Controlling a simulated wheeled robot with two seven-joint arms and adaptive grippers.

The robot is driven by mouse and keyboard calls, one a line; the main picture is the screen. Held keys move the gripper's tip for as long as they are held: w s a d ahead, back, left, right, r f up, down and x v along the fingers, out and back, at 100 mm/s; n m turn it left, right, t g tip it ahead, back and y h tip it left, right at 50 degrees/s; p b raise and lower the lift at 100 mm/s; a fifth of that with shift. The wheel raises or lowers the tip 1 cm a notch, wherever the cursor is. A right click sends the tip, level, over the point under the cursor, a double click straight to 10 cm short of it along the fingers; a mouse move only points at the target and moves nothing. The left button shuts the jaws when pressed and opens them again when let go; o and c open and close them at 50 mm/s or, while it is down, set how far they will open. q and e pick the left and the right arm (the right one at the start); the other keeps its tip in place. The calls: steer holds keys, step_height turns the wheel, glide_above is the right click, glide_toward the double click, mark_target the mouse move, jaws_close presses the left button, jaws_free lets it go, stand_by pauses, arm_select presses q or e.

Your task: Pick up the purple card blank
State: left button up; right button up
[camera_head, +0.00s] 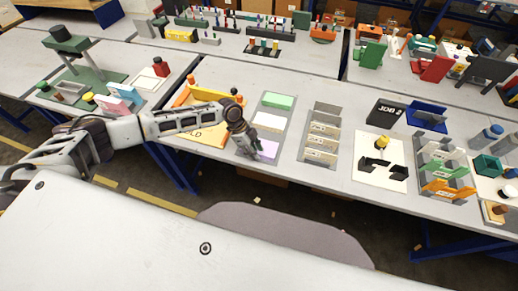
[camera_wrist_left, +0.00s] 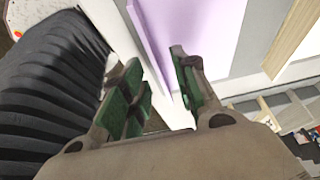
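The purple card blank (camera_head: 267,149) lies at the near end of a grey strip on the table, close to the table's front edge. My left gripper (camera_head: 250,152) is just to its left and partly covers it in the head view. In the left wrist view the purple card blank (camera_wrist_left: 195,35) fills the upper middle. The two green-padded fingers of my left gripper (camera_wrist_left: 160,80) are apart, and a corner of the card shows between their tips. I cannot tell whether either finger touches it. My right gripper is not in view.
A green card (camera_head: 277,100) and a white card (camera_head: 269,121) lie farther back on the strip. A yellow-and-orange fixture (camera_head: 205,133) stands to the left, beneath my left arm. A grey rack (camera_head: 321,135) with several tan pieces is to the right.

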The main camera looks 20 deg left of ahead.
arm_select(q)
steer(key=shift+d+f, duration=0.15)
steer(key=shift+f, duration=0.25)
jaws_close()
